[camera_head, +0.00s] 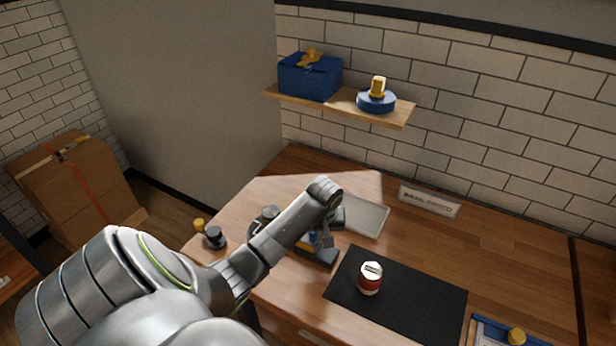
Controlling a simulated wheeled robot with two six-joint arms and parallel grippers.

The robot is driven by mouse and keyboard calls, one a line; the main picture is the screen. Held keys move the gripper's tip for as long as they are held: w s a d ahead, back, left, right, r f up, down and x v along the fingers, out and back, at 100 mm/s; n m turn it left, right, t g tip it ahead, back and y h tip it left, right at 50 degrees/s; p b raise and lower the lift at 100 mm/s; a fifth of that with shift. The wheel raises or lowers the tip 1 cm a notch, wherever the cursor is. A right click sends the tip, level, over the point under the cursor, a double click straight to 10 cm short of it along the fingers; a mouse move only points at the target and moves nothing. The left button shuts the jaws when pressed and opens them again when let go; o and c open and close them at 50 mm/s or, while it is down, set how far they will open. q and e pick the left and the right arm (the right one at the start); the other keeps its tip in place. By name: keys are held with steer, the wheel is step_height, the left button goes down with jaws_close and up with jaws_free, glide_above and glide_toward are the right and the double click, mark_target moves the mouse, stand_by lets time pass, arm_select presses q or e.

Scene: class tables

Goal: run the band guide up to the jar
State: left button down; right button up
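The jar (369,283) is red with a white lid and stands upright on a black mat (410,305) on the wooden table. Left of the mat is a dark device with blue and yellow parts (318,257), partly hidden by my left arm; it may be the band guide, but I cannot tell for sure. My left gripper (325,242) points down at this device, left of the jar and apart from it. Its fingertips blend with the device, so its opening and any contact are unclear. My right gripper is not in view.
A black knobbed thing (214,238) is at the left edge. A blue tray (490,334) is at lower right. A wall shelf (338,104) hangs above. The table's right rear is clear.

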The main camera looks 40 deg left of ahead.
arm_select(q)
steer(key=shift+s+a, duration=0.2)
steer(key=shift+a, duration=0.5)
steer(key=shift+w+d, duration=0.15)
steer(key=shift+d, duration=0.55)
step_height(320, 180, up, 7)
stand_by(0.4)
stand_by(0.5)
